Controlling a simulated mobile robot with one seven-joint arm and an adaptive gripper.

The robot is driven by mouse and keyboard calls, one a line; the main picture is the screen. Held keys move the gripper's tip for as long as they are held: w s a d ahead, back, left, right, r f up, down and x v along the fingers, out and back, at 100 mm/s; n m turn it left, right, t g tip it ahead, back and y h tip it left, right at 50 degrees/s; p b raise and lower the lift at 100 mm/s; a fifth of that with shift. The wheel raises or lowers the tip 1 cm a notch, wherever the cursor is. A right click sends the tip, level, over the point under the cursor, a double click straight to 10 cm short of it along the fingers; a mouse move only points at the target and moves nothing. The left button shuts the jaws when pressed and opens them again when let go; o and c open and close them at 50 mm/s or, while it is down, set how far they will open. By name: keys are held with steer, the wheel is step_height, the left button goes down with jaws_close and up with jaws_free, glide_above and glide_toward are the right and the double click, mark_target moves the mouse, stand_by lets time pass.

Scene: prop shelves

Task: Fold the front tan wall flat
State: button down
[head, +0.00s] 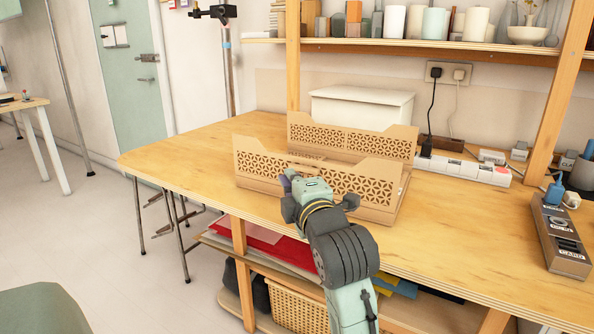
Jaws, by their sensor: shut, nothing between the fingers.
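The front tan wall (262,161) stands upright at the front of a tan folding crate on the wooden table. It has a cut-out lattice pattern and a dipped top edge. The back tan wall (352,139) of the crate also stands upright, behind it. My gripper (287,184) is shut and empty, at the middle of the front wall's near side. My arm hides part of the wall, and I cannot tell whether the fingertips touch it.
A white box (362,106) stands behind the crate. A white power strip (465,168) lies to the right, and a grey device (561,238) sits at the right table edge. The table (185,160) is clear to the left. A shelf with pots (450,47) hangs above.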

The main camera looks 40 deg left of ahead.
mark_target(305, 171)
steer(key=shift+w+a, duration=0.15)
steer(key=shift+w, duration=0.35)
steer(key=shift+w+a, duration=0.15)
steer(key=shift+w, duration=0.35)
steer(key=shift+r, duration=0.1)
steer(key=shift+w+r+p, duration=0.15)
steer(key=shift+r+p, duration=0.1)
steer(key=shift+p, duration=0.5)
steer(key=shift+w+m+p, duration=0.1)
steer(key=shift+m+p, duration=0.2)
steer(key=shift+p, duration=0.05)
